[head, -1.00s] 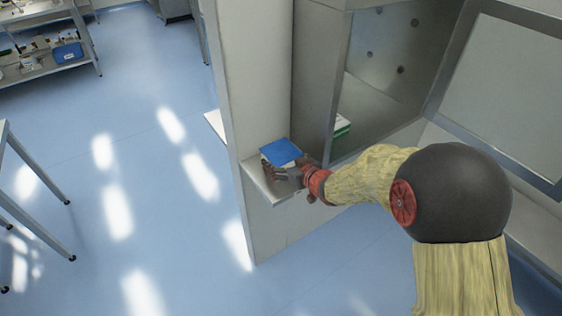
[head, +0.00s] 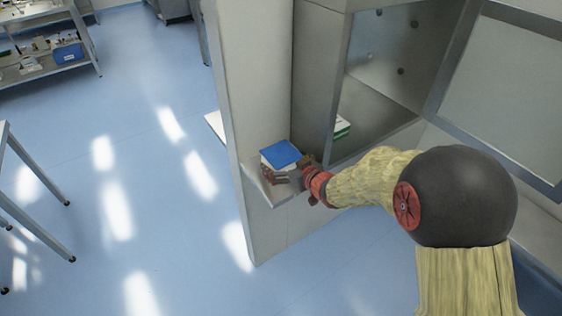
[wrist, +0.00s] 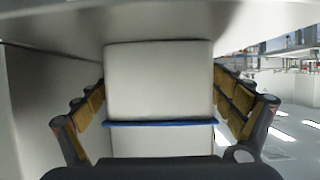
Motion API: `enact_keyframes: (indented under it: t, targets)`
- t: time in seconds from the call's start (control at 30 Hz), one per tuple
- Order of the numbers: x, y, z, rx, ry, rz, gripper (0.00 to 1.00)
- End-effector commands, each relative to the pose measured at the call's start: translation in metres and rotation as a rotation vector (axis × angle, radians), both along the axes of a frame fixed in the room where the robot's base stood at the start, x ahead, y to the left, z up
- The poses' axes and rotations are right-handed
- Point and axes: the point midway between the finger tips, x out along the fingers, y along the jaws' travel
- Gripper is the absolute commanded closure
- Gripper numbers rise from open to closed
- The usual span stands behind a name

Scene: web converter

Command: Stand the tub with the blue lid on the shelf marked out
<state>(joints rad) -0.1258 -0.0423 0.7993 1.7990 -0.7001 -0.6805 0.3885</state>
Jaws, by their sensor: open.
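The tub, with a flat blue lid (head: 281,154) and pale body, stands on the small pale shelf (head: 259,187) on the wall panel's side. In the wrist view the tub's white body (wrist: 160,80) fills the middle, with the lid's blue rim as a thin line below it. There the view looks inverted, with the shelf's pale surface (wrist: 170,15) along the top. My gripper (head: 282,176) is around the tub, open, one finger on each side. Narrow gaps seem to show between fingers and tub. No marking on the shelf is readable.
A tall pale panel (head: 240,120) rises behind the shelf. A steel-framed recess (head: 380,90) lies to the right, with a green and white item (head: 342,127) inside. Another ledge (head: 214,122) juts out on the panel's far side. Blue floor at left is clear up to a bench.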

Motion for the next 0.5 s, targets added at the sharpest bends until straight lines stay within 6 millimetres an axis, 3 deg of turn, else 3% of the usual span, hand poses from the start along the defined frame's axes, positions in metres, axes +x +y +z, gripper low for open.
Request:
enact_keyframes:
  t: [0.5]
  targets:
    - [-0.074,-0.049,0.039,-0.001,0.000,-0.002,0.06]
